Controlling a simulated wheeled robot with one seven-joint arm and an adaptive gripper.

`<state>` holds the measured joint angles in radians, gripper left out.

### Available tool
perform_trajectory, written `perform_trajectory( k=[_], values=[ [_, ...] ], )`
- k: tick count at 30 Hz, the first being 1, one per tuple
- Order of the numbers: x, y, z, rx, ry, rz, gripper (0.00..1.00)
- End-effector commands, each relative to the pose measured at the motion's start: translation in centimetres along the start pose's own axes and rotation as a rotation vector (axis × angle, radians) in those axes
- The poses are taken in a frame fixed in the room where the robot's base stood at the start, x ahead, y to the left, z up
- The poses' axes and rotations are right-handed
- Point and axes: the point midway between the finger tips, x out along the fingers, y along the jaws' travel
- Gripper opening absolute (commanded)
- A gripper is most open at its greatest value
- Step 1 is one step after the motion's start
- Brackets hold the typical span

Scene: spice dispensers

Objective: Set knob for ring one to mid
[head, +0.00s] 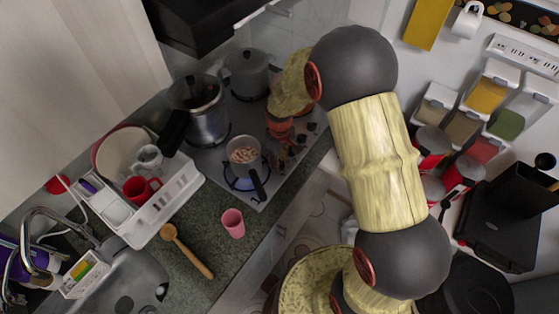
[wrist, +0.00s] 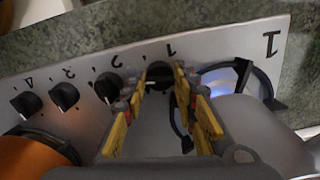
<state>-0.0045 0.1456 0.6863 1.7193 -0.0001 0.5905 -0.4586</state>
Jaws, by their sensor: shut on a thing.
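In the wrist view, the black knob for ring one (wrist: 160,71) sits below the printed "1" on the grey stove panel. My gripper (wrist: 158,88) has its yellow-sided fingers on either side of this knob, shut on it. The fingers partly hide the knob, so its exact angle is hard to read. Ring one (wrist: 238,82), beside a large "1", glows blue under a pot. In the head view, my gripper (head: 287,153) is at the stove's front right edge, and the knob cannot be made out clearly.
Knobs two (wrist: 107,88), three (wrist: 64,96) and four (wrist: 25,104) line the panel to the left. A small pot with food (head: 244,151) stands on the lit ring.

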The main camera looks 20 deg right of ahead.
Motion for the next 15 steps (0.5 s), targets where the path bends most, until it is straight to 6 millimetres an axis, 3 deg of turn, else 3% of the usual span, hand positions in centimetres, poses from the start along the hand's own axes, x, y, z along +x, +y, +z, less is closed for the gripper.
perform_trajectory(
  k=[13, 14, 15],
  values=[
    [0.0, 0.02, -0.04, 0.01, 0.001, 0.0, 0.03],
    [-0.01, 0.02, -0.04, 0.01, 0.001, 0.0, 0.29],
    [0.0, 0.02, -0.04, 0.01, 0.001, 0.0, 0.31]
  ],
)
